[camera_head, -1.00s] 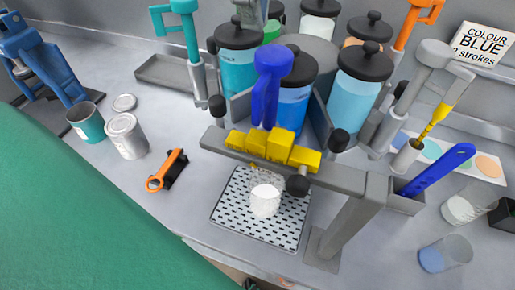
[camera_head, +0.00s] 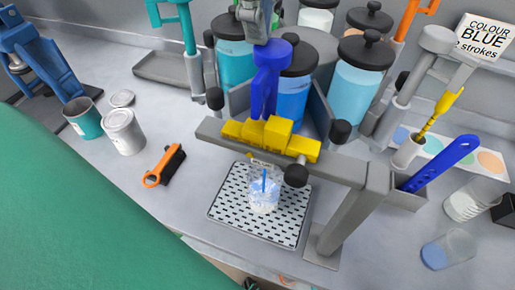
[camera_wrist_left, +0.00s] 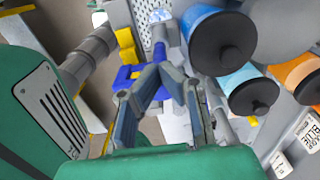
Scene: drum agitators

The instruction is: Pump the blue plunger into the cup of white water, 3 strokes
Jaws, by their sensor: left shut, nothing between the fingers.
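The blue plunger (camera_head: 268,78) stands upright on the yellow valve block (camera_head: 277,134) of the grey dispenser frame. My left gripper (camera_head: 257,32) is shut and empty at the plunger's top; I cannot tell whether it touches. Its closed fingers (camera_wrist_left: 152,80) also show beside the blue plunger parts (camera_wrist_left: 125,78) in the left wrist view. The clear cup with white liquid (camera_head: 263,196) stands on the perforated tray (camera_head: 228,205) under the valve. A blue streak (camera_head: 265,180) runs down into the cup, above the white. My right gripper is not in view.
Lidded jars (camera_head: 363,80) stand behind the frame. The grey post (camera_head: 345,220) is right of the cup. A sign (camera_head: 484,40) reads COLOUR BLUE, strokes. The bench between brush and tray is clear.

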